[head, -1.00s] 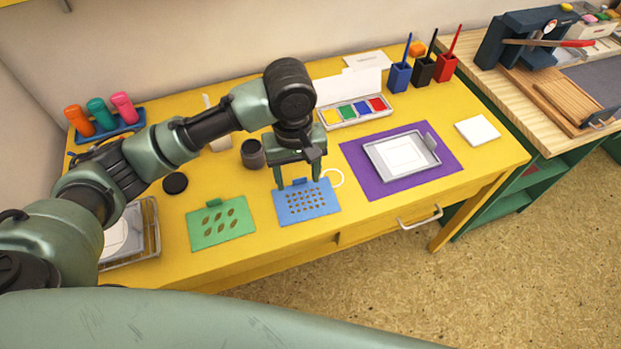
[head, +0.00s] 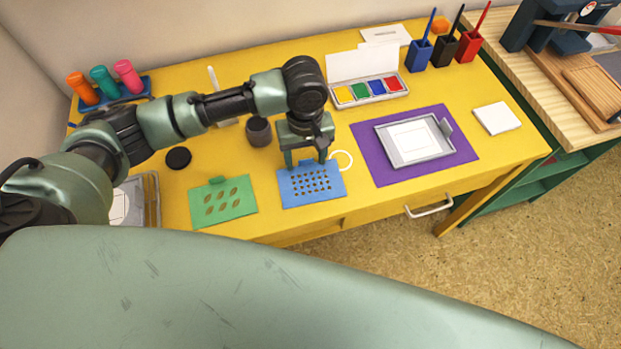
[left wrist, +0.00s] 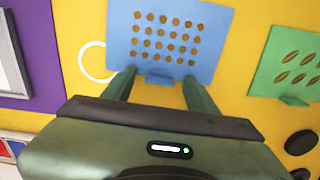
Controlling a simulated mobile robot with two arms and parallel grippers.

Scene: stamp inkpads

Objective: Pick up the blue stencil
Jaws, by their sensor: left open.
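The blue stencil (head: 311,186) lies flat on the yellow table near its front edge, with a grid of round holes and a small raised tab on its far edge. In the left wrist view the blue stencil (left wrist: 168,42) lies just beyond my fingertips, with its tab (left wrist: 160,79) between them. My left gripper (head: 306,163) is open and empty, pointing down at the tab side of the stencil. Its two fingers also show in the left wrist view (left wrist: 158,82), one on each side of the tab. I cannot tell whether they touch the stencil. My right gripper is not in view.
A green stencil (head: 223,202) lies left of the blue one. A white ring (head: 349,160) lies close by on the right, before a purple mat (head: 458,165) with a grey tray (head: 437,156). A dark cup (head: 259,132) stands behind. A paint box (head: 378,101) sits farther back.

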